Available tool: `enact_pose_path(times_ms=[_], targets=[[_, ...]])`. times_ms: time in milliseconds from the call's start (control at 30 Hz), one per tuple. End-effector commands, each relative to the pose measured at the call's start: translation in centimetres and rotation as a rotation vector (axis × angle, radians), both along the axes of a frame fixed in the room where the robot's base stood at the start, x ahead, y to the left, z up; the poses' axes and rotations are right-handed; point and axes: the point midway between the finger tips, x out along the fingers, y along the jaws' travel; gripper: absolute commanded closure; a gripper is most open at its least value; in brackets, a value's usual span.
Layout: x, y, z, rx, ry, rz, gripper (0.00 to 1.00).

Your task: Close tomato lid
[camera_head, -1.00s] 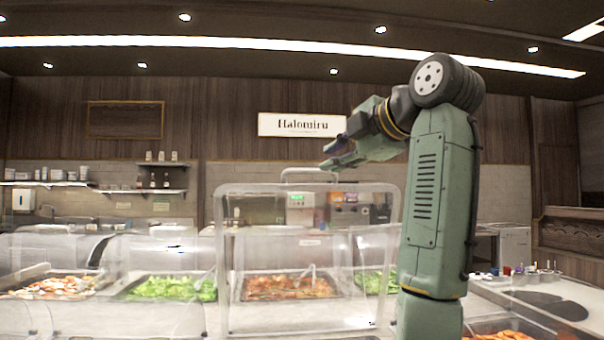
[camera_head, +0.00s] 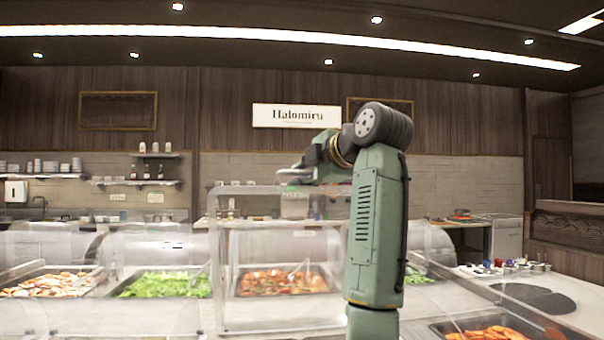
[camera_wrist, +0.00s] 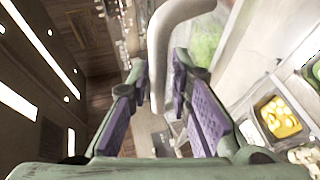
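The clear tomato lid (camera_head: 221,262) stands raised over the pan of red tomato pieces (camera_head: 283,281) in the middle of the counter. Its right side is hidden behind my arm. My gripper (camera_head: 294,178) is at the lid's top edge in the head view, small and partly blurred there. In the wrist view my gripper (camera_wrist: 160,80) has its two purple-padded fingers apart. A thick grey curved handle bar (camera_wrist: 161,50) runs into the gap between them. I cannot tell whether the fingers touch it.
A pan of green leaves (camera_head: 168,284) lies left of the tomatoes, and another pan (camera_head: 50,284) farther left, under clear covers. A pan of orange pieces (camera_head: 490,333) is at the lower right. Small jars (camera_head: 508,268) stand on the right counter.

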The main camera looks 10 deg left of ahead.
Motion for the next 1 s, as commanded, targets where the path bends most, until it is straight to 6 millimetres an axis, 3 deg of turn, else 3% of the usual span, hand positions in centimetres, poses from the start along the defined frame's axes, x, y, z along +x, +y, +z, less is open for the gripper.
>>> enact_pose_path(times_ms=[267,1000], targets=[[-0.04,-0.01,0.03,0.000,0.000,0.000,1.00],[-0.07,-0.04,-0.08,0.003,-0.004,0.000,1.00]])
